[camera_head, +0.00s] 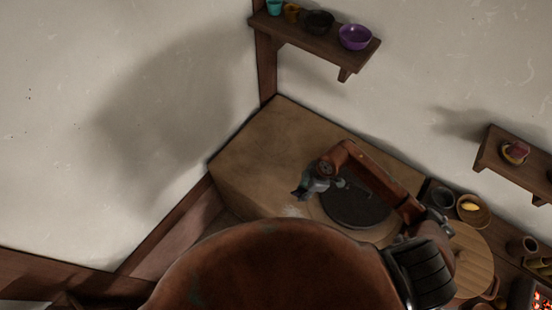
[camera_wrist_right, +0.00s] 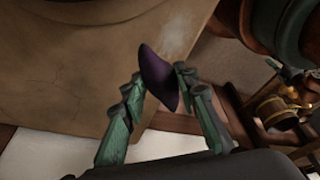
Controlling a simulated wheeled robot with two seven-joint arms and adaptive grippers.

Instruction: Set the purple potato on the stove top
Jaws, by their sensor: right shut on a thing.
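The purple potato (camera_wrist_right: 158,75) is dark and pointed, and in the right wrist view it sits between the fingertips of my right gripper (camera_wrist_right: 160,90). My right gripper (camera_head: 304,191) is shut on it; in the head view I cannot clearly make out the potato. The stove top (camera_head: 358,208) is a dark round plate set in a tan block. My right arm reaches across above it, and the gripper is just left of the plate, over the block's bare surface. My left gripper is not in view.
A wall shelf (camera_head: 310,35) holds a purple bowl (camera_head: 355,37) and other small vessels. A second shelf (camera_head: 498,165) is at right. A round wooden lid or board (camera_head: 470,262), a dark pot (camera_head: 441,198) and a bowl with something yellow (camera_head: 473,209) stand right of the block.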

